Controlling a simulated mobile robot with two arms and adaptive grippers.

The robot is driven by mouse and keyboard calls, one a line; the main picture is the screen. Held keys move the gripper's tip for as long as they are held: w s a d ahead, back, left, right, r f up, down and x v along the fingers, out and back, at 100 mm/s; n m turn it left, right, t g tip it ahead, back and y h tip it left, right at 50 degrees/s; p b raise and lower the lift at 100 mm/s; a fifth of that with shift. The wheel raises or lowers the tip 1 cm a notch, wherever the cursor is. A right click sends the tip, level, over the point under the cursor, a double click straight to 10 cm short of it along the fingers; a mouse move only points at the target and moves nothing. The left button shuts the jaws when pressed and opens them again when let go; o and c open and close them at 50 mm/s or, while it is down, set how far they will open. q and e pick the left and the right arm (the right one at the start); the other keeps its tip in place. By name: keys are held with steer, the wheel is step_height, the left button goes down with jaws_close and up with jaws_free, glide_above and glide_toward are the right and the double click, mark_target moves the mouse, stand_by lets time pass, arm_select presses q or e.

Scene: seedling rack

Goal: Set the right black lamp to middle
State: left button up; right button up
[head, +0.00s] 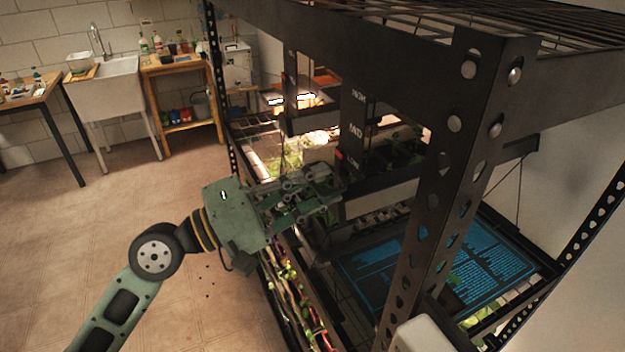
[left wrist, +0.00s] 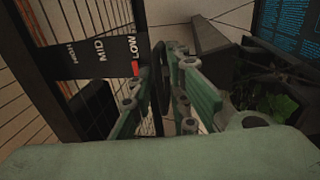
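A black scale plate marked HIGH, MID and LOW (head: 357,132) stands on the rack in the head view. It also shows in the left wrist view (left wrist: 98,50), where a red pointer (left wrist: 135,68) sits at LOW. My left gripper (head: 328,190) is in front of the plate's lower end. In the left wrist view its fingers (left wrist: 160,88) stand a little apart, with a narrow dark piece (left wrist: 160,72) between them. I cannot tell whether they press on it. The lamp body is mostly hidden or too dark to make out. My right gripper is not in view.
A thick perforated rack post (head: 462,170) stands right of my left gripper. A blue-lettered dark panel (head: 450,262) lies low inside the rack. Plants (head: 290,275) line the lower front edge. A sink (head: 105,80) and wooden stand (head: 180,65) are far back; the floor at left is open.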

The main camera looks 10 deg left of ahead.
arm_select(q)
jaws_close()
steer(key=shift+r, duration=0.15)
step_height(320, 180, up, 5)
steer(key=p, duration=0.4)
steer(key=shift+o, duration=1.8)
jaws_free()
